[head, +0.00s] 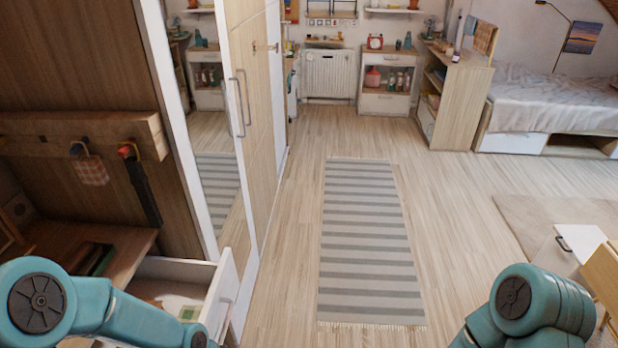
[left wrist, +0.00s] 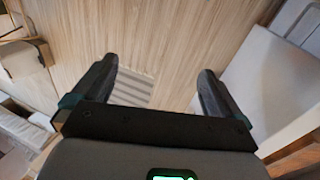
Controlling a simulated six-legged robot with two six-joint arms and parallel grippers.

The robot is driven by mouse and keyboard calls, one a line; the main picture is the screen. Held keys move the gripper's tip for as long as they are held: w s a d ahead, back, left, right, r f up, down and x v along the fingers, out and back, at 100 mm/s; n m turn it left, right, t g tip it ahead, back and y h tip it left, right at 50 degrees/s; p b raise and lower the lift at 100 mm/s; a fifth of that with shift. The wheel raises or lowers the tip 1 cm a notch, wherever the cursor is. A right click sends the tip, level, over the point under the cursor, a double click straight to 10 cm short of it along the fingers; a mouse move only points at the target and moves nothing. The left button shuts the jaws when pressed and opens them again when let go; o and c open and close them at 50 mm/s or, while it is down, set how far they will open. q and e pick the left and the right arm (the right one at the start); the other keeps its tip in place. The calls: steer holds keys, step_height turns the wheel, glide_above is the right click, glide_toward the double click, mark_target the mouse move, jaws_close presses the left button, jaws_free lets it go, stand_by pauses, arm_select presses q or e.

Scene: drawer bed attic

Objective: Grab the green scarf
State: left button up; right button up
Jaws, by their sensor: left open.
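A green patch (head: 189,313) shows inside the open white drawer (head: 226,290) at the lower left of the head view. It is small, and I cannot tell whether it is the green scarf. No other clear green cloth shows. My left arm crosses in front of the drawer and hides part of it. My left gripper (left wrist: 157,70) is open in the left wrist view, with nothing between its fingers and the wood floor beyond. My left gripper does not show clearly in the head view. My right arm shows at the lower right, but its gripper is out of view.
A wooden rack (head: 80,128) on the left holds a plaid cloth (head: 91,170) and a dark strap (head: 146,192). A mirrored wardrobe (head: 255,110) stands beside it. A striped rug (head: 368,240) lies on open floor. A white cabinet (head: 568,250) stands at right.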

arm_select(q)
steer(key=s+d+f+n, duration=0.2)
steer(key=s+d+f, duration=0.1)
steer(key=s+f, duration=0.5)
steer(key=shift+f+h, duration=0.2)
steer(key=shift+h, duration=0.1)
arm_select(e)
steer(key=shift+w+a, duration=0.2)
steer(key=shift+w, duration=0.15)
steer(key=shift+f, duration=0.1)
